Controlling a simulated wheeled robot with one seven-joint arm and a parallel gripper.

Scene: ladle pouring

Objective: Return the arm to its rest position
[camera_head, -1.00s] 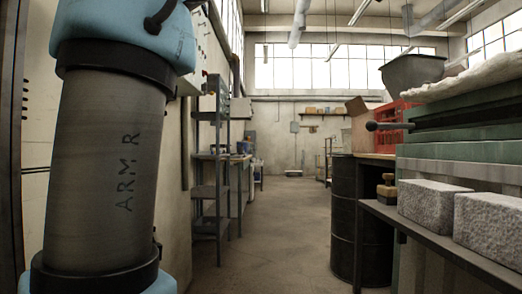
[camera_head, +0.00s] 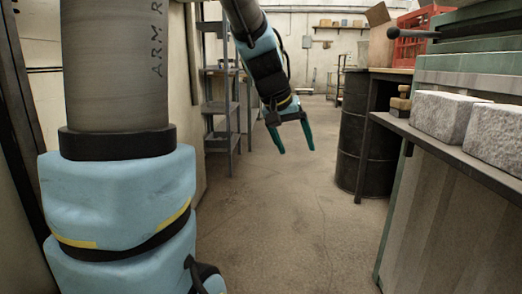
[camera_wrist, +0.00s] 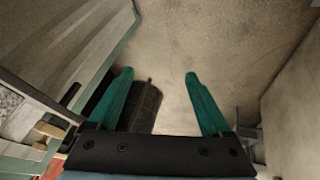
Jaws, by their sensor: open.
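My gripper (camera_head: 295,146) hangs in the upper middle of the head view, above the floor of the aisle. Its two green fingers point down and stand apart, with nothing between them. In the wrist view my gripper (camera_wrist: 160,75) is also open and empty over bare floor (camera_wrist: 215,45). My upper arm, marked "ARM R", and a blue joint fill the left of the head view.
A black barrel (camera_head: 365,140) stands to the right of my gripper, apart from it. A bench (camera_head: 440,150) with two grey blocks (camera_head: 445,115) runs along the right. Blue-grey shelving (camera_head: 219,105) stands left. The aisle floor (camera_head: 290,220) is clear.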

